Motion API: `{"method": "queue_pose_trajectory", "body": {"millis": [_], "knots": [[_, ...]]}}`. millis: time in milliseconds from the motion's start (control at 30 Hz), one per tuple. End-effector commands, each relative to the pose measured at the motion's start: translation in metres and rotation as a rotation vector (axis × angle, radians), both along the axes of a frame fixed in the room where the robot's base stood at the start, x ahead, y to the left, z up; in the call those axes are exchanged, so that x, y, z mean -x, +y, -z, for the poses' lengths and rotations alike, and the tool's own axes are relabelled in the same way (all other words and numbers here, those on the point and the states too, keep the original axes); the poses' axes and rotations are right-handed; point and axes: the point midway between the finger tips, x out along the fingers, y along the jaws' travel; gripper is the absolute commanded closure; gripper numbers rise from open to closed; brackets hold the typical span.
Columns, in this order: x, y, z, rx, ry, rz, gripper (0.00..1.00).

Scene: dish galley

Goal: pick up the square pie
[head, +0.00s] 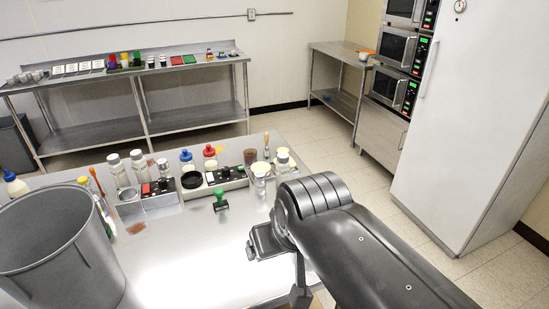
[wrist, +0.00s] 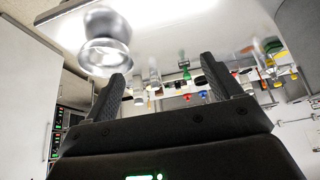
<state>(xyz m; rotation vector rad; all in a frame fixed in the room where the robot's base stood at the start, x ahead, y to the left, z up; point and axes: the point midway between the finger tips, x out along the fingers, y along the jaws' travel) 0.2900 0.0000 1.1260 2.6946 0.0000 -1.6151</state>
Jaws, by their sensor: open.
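I cannot make out a square pie in either view. My gripper (wrist: 166,82) shows in the wrist view with its two dark fingers wide apart and nothing held between them. A shiny metal cup or bowl (wrist: 104,52) is close to the left finger in the wrist view, on the pale metal surface. In the head view my black arm reaches over the right end of the near steel table (head: 190,255) and hides part of it. The fingertips are not clear there.
A large grey bin (head: 55,250) stands at the left. Several bottles, jars and black trays (head: 225,180) line the table's far side, with a green-handled stamp (head: 220,200) before them. The table's middle front is clear. A white cabinet (head: 460,120) stands at right.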

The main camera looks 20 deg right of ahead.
Motion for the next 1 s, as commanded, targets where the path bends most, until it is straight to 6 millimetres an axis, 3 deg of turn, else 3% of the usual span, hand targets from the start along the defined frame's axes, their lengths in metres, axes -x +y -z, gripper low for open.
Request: {"method": "queue_pose_trajectory", "body": {"millis": [167,367,700,1000], "knots": [[-0.001,0.0,-0.048,0.0,-0.008,0.0,0.17],[-0.047,-0.014,-0.077,-0.206,0.033,0.277,0.17],[-0.152,-0.061,-0.119,-0.584,0.107,0.892,0.17],[-0.249,-0.12,-0.13,-0.856,0.151,1.469,0.17]]}}
